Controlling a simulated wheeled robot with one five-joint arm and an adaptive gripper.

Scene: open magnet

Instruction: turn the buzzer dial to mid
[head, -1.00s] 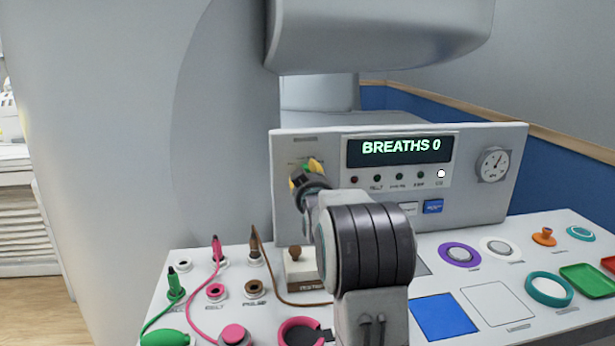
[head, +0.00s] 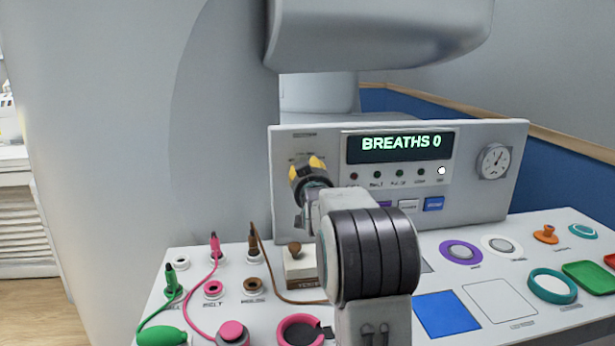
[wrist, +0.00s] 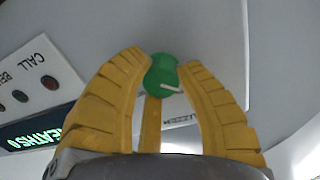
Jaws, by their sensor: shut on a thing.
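The buzzer dial is a green knob (wrist: 161,76) with a white pointer line, in the wrist view on the grey panel. My gripper (wrist: 162,68) has yellow ribbed fingers, which are shut on the knob from both sides. In the head view my gripper (head: 308,166) is at the upper left of the console's upright panel (head: 470,205). The knob is hidden there behind the fingers and wrist. The scale marks around the dial are mostly covered, so I cannot read its setting.
A display (head: 400,146) reading BREATHS 0 is right of the gripper, with a row of small lamps under it. A round gauge (head: 493,161) is at the panel's right.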

